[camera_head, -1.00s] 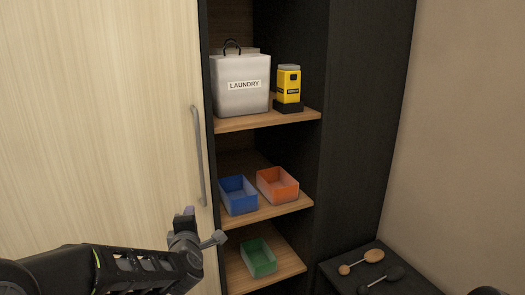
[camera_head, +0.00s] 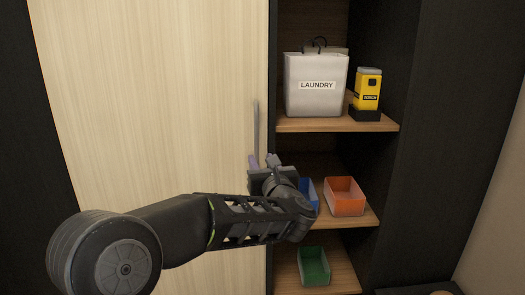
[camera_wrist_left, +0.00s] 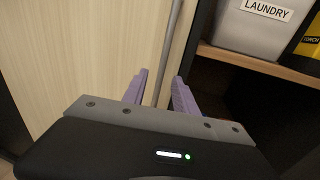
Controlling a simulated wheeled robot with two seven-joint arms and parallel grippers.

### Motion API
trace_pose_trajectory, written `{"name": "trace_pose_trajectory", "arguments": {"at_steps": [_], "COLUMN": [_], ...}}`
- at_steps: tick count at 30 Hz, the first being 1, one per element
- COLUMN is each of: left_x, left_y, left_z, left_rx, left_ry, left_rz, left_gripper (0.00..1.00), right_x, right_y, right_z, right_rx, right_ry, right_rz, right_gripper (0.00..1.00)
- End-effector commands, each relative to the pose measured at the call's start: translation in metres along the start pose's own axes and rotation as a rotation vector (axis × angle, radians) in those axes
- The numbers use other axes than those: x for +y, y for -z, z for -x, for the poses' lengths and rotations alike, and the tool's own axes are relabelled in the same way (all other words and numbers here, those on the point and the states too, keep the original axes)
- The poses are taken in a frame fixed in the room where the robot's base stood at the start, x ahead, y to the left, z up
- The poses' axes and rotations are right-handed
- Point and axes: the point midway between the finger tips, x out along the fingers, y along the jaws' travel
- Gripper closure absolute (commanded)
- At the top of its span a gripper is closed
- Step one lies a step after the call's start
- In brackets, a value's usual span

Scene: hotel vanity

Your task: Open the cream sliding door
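The cream sliding door (camera_head: 160,110) covers the left part of the cabinet in the head view. Its upright grey bar handle (camera_head: 256,128) is near the door's right edge. My left gripper (camera_head: 264,162) is at the lower part of the handle, and the arm hides the handle's lower end. In the left wrist view the purple fingers of my left gripper (camera_wrist_left: 160,90) are apart, with the handle (camera_wrist_left: 168,55) running between them. I cannot see the fingers pressing on it. My right gripper does not show.
Open shelves to the right hold a laundry bag (camera_head: 315,85), a yellow torch (camera_head: 367,90), a blue bin (camera_head: 309,190), an orange bin (camera_head: 345,197) and a green bin (camera_head: 314,267). A dark panel (camera_head: 30,120) stands left of the door.

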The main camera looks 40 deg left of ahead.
Motion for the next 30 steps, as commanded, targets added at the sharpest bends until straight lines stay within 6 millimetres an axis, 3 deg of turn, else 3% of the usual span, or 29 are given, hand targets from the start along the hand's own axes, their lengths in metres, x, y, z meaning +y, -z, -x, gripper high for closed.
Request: {"name": "trace_pose_trajectory", "arguments": {"at_steps": [14, 30], "left_x": [-0.001, -0.002], "left_y": [0.000, -0.001], "left_z": [-0.003, -0.072], "left_rx": [0.000, 0.000], "left_ry": [0.003, 0.004], "left_rz": [0.030, 0.027], "left_gripper": [0.66, 0.66], "right_x": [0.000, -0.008], "right_y": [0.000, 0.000], "right_z": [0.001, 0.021], "right_rx": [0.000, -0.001], "right_ry": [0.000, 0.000], "right_rz": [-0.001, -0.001], "right_gripper": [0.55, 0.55]}}
